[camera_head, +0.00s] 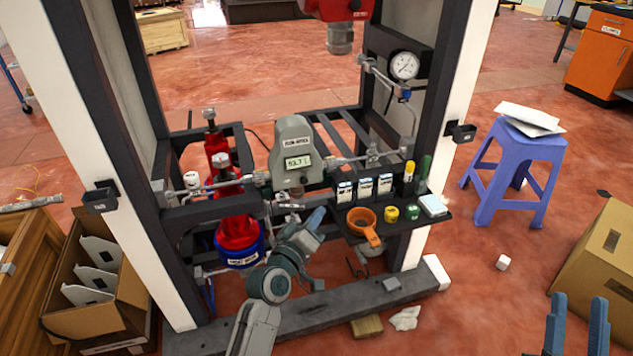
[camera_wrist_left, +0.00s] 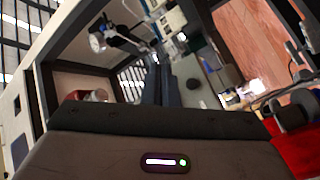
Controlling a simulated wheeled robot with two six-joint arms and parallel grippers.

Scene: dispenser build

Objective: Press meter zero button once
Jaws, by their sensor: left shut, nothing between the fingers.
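The grey flow meter (camera_head: 294,140) with a lit digital display (camera_head: 298,162) is mounted on the pipe run in the middle of the dark frame. I cannot make out its zero button clearly. My left gripper (camera_head: 317,216) is shut and empty, just below and right of the meter, with its fingers pointing up and right. My right gripper (camera_head: 578,318) is open and empty at the bottom right, far from the meter.
A pressure gauge (camera_head: 404,66) sits at upper right. Frame posts flank the work area.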

